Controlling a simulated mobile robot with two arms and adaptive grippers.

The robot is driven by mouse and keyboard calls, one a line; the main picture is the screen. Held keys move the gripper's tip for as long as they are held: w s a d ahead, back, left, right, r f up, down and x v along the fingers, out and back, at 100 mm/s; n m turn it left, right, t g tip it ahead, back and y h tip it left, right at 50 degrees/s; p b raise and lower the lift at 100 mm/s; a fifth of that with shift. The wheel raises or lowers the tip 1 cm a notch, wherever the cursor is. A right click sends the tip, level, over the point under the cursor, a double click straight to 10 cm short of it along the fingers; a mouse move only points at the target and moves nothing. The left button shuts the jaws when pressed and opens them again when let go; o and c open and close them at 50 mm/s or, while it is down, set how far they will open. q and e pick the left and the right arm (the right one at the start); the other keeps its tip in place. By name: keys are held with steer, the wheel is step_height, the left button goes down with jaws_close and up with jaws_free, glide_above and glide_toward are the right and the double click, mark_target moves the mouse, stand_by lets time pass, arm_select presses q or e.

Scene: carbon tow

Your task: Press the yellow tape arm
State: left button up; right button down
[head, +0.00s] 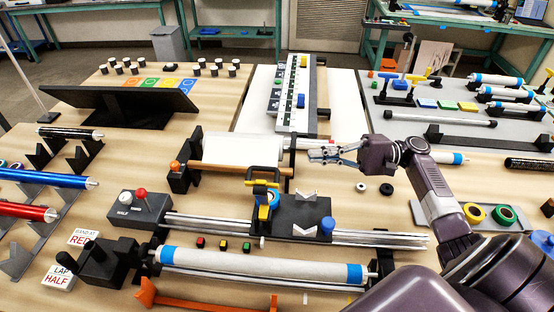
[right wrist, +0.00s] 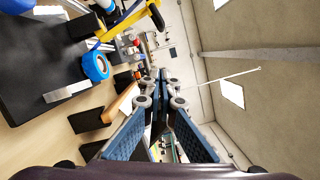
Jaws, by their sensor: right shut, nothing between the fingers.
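The yellow tape arm (head: 262,184) stands on the black carriage of the rail assembly, in the middle of the head view. A blue tape roll (head: 264,211) sits just below it, and a black handle (head: 264,171) arches beside it. In the right wrist view the yellow arm (right wrist: 128,22) shows at the upper left above the blue roll (right wrist: 96,66). My right gripper (head: 318,154) is shut and empty, up and to the right of the yellow arm and apart from it. Its fingers (right wrist: 163,78) meet in the right wrist view. My left gripper is not in view.
The silver rails (head: 200,222) carry the carriage, with a blue knob (head: 327,225) at its right. A white tube with blue bands (head: 260,265) lies in front. A wooden roller (head: 235,168) and white sheet (head: 228,147) lie behind. Black and white rings (head: 386,189) lie on the table at right.

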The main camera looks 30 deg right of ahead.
arm_select(q)
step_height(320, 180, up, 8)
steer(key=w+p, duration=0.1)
steer(key=p, duration=0.7)
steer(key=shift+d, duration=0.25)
arm_select(e)
steer(key=w+a+r, duration=0.1)
steer(key=a+r, duration=0.1)
steer(key=a, duration=0.9)
steer(key=shift+w+a, duration=0.15)
steer(key=shift+a, duration=0.05)
